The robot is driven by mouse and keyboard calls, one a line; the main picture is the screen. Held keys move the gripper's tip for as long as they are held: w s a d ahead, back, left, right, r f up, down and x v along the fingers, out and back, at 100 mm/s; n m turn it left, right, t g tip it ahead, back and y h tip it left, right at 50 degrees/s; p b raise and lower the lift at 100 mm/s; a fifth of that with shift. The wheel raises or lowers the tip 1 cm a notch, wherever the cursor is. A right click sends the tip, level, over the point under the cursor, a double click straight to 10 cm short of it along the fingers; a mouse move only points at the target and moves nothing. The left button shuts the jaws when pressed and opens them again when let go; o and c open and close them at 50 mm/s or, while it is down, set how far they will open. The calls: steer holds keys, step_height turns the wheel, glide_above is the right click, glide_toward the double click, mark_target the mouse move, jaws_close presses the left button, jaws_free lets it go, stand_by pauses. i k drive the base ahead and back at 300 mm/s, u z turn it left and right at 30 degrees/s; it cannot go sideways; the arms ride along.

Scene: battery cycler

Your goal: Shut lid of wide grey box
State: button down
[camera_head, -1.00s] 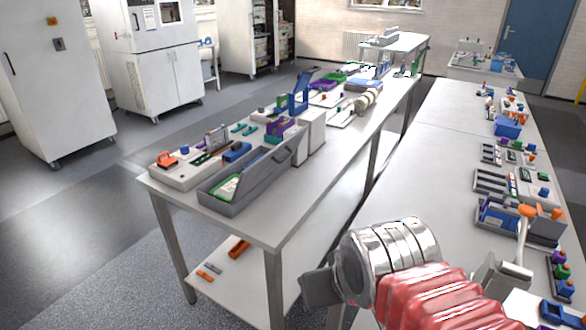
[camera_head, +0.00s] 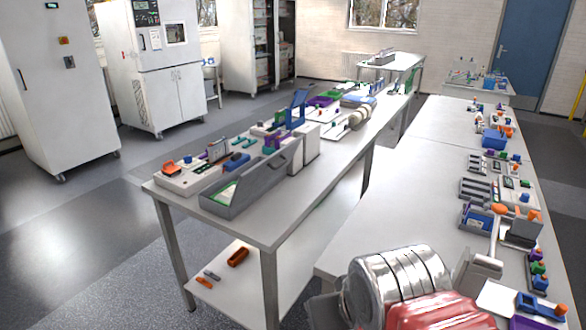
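The wide grey box (camera_head: 222,207) sits on the near end of the left-hand table. It is long and shallow, and its top is open. Its grey lid (camera_head: 268,178) appears to stand raised and tilted along the side facing me, with a small slot near its far end. A green and white item shows inside the box. My arm, with chrome rings and a red bellows, is at the bottom right, well apart from the box. A dark grey part sits at its left side, but I cannot make out any gripper fingers.
A white tray (camera_head: 172,184) of small parts lies behind the box, and a pale block (camera_head: 308,143) stands at its far end. The left table's near corner (camera_head: 262,232) is bare. A second table (camera_head: 395,200) on the right has a clear left side and crowded right edge.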

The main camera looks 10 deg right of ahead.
mark_target(249, 181)
steer(key=z, duration=0.05)
steer(key=k, duration=1.3)
steer(key=u, duration=0.2)
steer(key=i, duration=0.5)
steer(key=u, duration=0.6)
steer(key=i, duration=1.95)
steer(key=z, duration=0.5)
